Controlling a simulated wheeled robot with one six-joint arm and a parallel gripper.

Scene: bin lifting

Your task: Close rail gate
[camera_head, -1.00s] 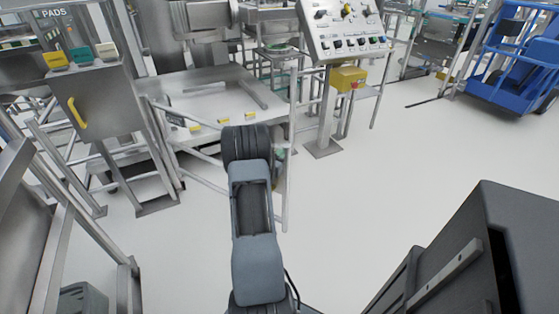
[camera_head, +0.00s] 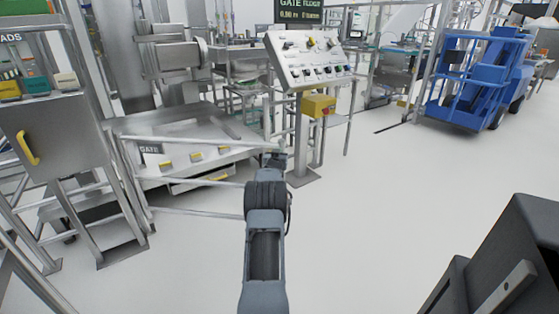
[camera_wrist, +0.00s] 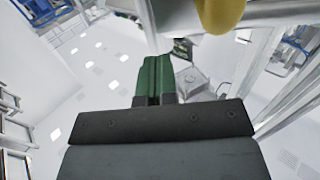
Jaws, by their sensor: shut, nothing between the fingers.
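The rail gate (camera_head: 200,143) is a frame of thin metal rails with a dark GATE sign at its left, in front of a low metal platform. Its upper rail runs right from a post at the left, and its right end passes behind or beside my arm. Whether it touches the control stand's post, I cannot tell. My gripper (camera_wrist: 156,64) shows in the wrist view with its green fingers together and empty. A metal rail (camera_wrist: 270,12) and a rounded yellow part lie just beyond it. In the head view my arm hides the gripper's contact with the gate.
A control panel (camera_head: 308,62) on a post with a yellow box (camera_head: 318,106) stands right of the gate. A grey cabinet (camera_head: 55,140) with a yellow handle stands left. A blue lift cart (camera_head: 478,85) is at the back right.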

